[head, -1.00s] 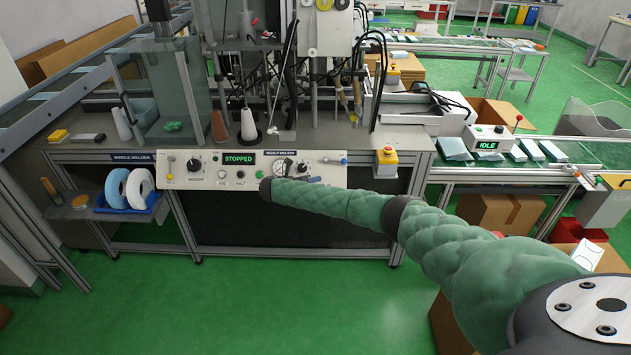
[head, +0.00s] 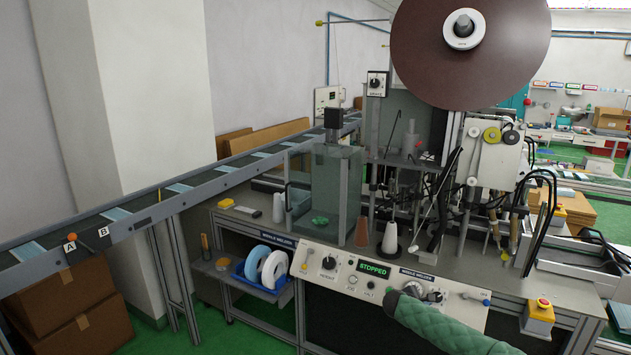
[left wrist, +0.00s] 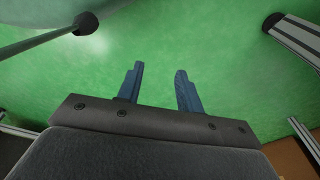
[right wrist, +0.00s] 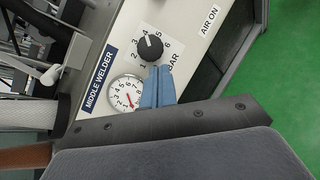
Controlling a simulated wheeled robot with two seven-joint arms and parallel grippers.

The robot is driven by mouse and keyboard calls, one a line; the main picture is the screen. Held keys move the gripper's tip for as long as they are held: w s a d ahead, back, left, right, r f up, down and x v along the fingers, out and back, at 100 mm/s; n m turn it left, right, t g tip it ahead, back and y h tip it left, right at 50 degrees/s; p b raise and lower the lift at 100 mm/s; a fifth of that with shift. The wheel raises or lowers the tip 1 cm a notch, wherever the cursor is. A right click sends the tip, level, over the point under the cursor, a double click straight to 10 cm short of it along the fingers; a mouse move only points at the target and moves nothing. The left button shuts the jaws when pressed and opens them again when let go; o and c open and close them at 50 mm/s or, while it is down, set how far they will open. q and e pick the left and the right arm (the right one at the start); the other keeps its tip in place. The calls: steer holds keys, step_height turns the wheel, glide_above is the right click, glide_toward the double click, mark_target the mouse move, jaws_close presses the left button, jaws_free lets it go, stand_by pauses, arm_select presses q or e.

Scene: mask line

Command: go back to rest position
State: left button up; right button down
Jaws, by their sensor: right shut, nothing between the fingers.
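My right gripper (right wrist: 157,87) is shut and empty in the right wrist view. Its blue fingers lie over the control panel (right wrist: 185,35), between a black knob (right wrist: 150,46) and a round gauge (right wrist: 126,94). I cannot tell whether they touch the panel. In the head view my green right arm comes in from the bottom right and ends in front of the panel, hiding part of it. My left gripper (left wrist: 161,90) is open and empty in the left wrist view, above the green floor. The left arm is not visible in the head view.
The welder bench (head: 480,260) carries a display (head: 374,268) reading STOPPED, a glass enclosure (head: 338,190) and a yellow emergency-stop box (head: 538,318) near its front edge. A conveyor (head: 150,212) runs along the left. Green floor (left wrist: 100,70) lies open under my left gripper.

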steer(key=w+a+r+m+t+y, duration=0.1)
steer(key=w+a+r+m+y, duration=0.15)
steer(key=a, duration=0.35)
steer(key=w+a+r+m+t+y, duration=0.1)
steer(key=a+m+t+y, duration=0.15)
steer(key=a, duration=0.35)
steer(key=s+a+f+m+y, duration=0.55)
steer(key=s+a+f, duration=0.3)
steer(key=f, duration=0.35)
steer(key=s+d+f+m+g+b, duration=0.1)
steer(key=s+f+m+g, duration=0.15)
steer(key=s+f, duration=1.3)
steer(key=s+d+f+m+g+b, duration=0.1)
steer(key=s+f+m+g, duration=0.15)
steer(key=s+f, duration=1.3)
arm_select(q)
steer(key=r, duration=0.1)
steer(key=w+d+r, duration=0.1)
steer(key=r, duration=0.1)
steer(key=shift+w+d, duration=0.25)
arm_select(e)
steer(key=s+f+g, duration=0.2)
steer(key=s+f, duration=0.3)
steer(key=s, duration=1.2)
steer(key=s+a+f+g, duration=0.1)
steer(key=s+f, duration=0.4)
steer(key=s, duration=1.3)
steer(key=shift+s+a+m+g, duration=0.2)
steer(key=shift+s+m+g, duration=0.15)
steer(key=shift+g, duration=0.1)
